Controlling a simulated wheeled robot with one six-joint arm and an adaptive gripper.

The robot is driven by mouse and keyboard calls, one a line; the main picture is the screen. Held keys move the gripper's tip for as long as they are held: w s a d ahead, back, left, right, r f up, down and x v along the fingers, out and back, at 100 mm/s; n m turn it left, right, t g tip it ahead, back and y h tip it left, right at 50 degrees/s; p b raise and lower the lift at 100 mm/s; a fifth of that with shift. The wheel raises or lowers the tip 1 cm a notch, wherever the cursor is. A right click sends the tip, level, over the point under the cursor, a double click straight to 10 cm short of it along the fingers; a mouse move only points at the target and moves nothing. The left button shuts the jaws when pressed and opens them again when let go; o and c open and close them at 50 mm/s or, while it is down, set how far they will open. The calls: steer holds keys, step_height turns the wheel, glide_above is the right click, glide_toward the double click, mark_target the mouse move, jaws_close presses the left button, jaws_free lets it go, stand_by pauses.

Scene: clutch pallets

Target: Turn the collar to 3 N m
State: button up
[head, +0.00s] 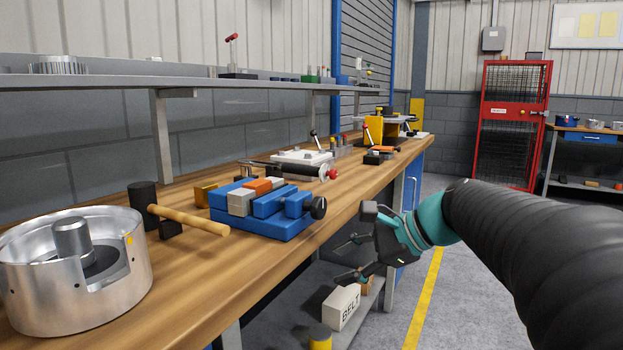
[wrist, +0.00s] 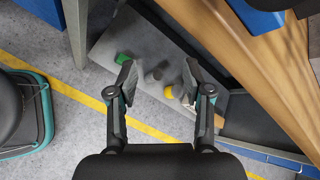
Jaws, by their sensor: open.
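My gripper (head: 346,262) is open and empty in the head view, off the front edge of the bench. A dark rod-like tool with a silver part and a red knob (head: 331,173) lies on the bench behind the blue vise. It may carry the collar, but it is too small to tell, and no scale or number is readable. My gripper is nearer than this tool and apart from it.
The wooden bench (head: 190,286) holds a metal housing (head: 72,290), a mallet (head: 188,219) and a blue vise (head: 262,226) with blocks in it. A white box marked BELT (head: 341,306) sits low beneath the bench. The floor with a yellow line (head: 424,297) is clear to the right.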

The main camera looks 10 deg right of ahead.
steer(key=w+d+r+m+t+y, duration=0.25)
steer(key=w+d+r+m, duration=0.2)
steer(key=w, duration=0.25)
steer(key=m+t+y, duration=0.2)
steer(key=m+y, duration=0.1)
steer(key=m, duration=0.1)
glide_toward(336, 176)
steer(key=x, duration=0.9)
steer(key=shift+a+r, duration=0.1)
steer(key=shift+a, duration=0.15)
steer(key=shift+d, duration=0.1)
jaws_close()
